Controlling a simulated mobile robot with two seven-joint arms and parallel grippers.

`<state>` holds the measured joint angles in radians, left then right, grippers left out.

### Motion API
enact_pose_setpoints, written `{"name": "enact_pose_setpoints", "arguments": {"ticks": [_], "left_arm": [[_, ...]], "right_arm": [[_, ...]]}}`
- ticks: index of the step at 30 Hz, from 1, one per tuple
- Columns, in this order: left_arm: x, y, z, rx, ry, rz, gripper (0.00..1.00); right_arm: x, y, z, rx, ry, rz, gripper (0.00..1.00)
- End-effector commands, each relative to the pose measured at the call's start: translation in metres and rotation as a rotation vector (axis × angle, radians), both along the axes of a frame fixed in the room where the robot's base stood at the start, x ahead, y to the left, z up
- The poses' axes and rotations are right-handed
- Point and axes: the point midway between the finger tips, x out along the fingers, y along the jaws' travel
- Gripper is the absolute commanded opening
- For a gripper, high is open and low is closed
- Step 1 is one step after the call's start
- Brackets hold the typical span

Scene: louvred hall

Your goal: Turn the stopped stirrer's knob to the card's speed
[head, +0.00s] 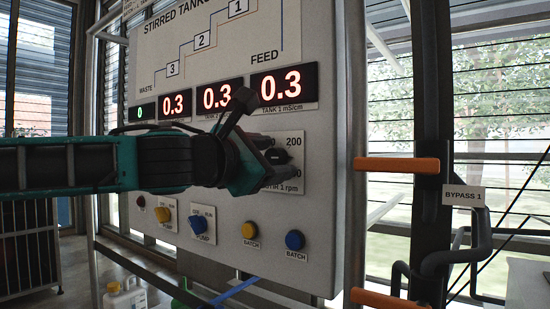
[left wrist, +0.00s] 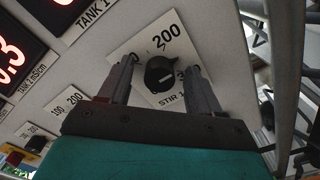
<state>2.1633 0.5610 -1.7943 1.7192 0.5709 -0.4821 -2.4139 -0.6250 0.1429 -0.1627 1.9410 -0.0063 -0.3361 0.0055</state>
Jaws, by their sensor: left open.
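The black STIR 1 knob (head: 277,156) sits on a pale dial plate (head: 291,148) marked 200 and rpm, low on the right of the panel. My left gripper (head: 264,140) is open at this dial and covers part of it in the head view. In the left wrist view the knob (left wrist: 160,75) stands between the two grey fingers (left wrist: 161,66), with gaps showing on both sides. The pointer setting is hard to read. Other stirrer dials (left wrist: 62,108) show further left there. No speed card is recognisable. My right gripper is not in view.
Red displays (head: 284,82) reading 0.3 and a green display (head: 142,112) reading 0 are above my arm. Pump knobs (head: 204,226) and BATCH buttons (head: 294,240) are below. Orange bars (head: 398,165) and a BYPASS 1 pipe (head: 468,250) stand to the panel's right.

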Motion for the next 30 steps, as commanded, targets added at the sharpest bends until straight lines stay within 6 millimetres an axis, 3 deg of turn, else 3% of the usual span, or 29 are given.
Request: {"name": "enact_pose_setpoints", "arguments": {"ticks": [5, 21, 30], "left_arm": [[-0.003, 0.003, 0.000, -0.001, 0.000, 0.001, 0.64], [-0.052, 0.039, 0.000, -0.001, 0.000, 0.002, 0.64], [-0.057, 0.042, 0.000, -0.001, 0.001, 0.001, 0.64]], "right_arm": [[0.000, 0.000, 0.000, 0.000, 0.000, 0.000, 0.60], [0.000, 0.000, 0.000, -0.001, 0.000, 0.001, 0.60], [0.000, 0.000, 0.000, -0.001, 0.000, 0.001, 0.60]]}}
